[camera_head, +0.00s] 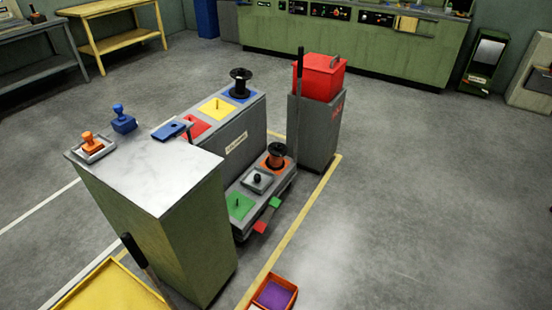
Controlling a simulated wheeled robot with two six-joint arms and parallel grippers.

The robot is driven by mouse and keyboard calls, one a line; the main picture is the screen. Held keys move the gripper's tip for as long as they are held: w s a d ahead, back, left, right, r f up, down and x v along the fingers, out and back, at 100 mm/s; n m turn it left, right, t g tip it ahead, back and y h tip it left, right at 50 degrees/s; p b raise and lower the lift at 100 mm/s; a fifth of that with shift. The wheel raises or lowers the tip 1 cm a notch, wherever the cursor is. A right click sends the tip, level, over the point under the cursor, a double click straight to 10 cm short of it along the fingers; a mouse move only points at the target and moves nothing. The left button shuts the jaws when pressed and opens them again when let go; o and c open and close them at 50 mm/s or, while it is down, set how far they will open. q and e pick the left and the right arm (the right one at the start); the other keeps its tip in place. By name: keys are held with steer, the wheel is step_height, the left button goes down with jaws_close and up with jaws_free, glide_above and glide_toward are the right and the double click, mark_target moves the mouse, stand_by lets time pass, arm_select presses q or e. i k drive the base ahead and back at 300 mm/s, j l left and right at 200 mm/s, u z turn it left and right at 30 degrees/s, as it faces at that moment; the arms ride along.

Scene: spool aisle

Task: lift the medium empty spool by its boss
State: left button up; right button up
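A black spool (240,82) with a narrow bare-looking core stands upright on a blue square on the upper level of a stepped grey rack (233,150). A second dark spool (277,155) stands upright on an orange square (269,165) on the lower level. It looks smaller, and I cannot tell if it is wound. The frame does not make clear which one is the medium empty spool. The boss of each is too small to make out. Neither of my grippers shows in the head view.
A green cabinet (160,180) with a pale top stands in front of the rack, carrying orange and blue stamp-like items. A grey bin (315,135) with a red lid stands right of the rack. A red tray (272,294) lies on the floor. Floor at the right is clear.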

mark_target(275, 161)
steer(key=k+j+u, duration=0.1)
steer(key=k, duration=1.1)
steer(key=l+u, duration=0.1)
steer(key=u, duration=1.5)
steer(key=i+l, duration=0.1)
steer(key=l, duration=0.45)
steer(key=i+l+u, duration=0.1)
steer(key=l, duration=0.45)
steer(key=i+l, duration=0.15)
steer(key=l, duration=0.4)
steer(key=i+l+u, duration=0.1)
steer(key=l, duration=0.45)
steer(key=i+l, duration=0.1)
steer(key=l, duration=0.5)
steer(key=i+l, duration=0.1)
steer(key=l, duration=1.15)
steer(key=i+l, duration=0.15)
steer(key=l, duration=0.45)
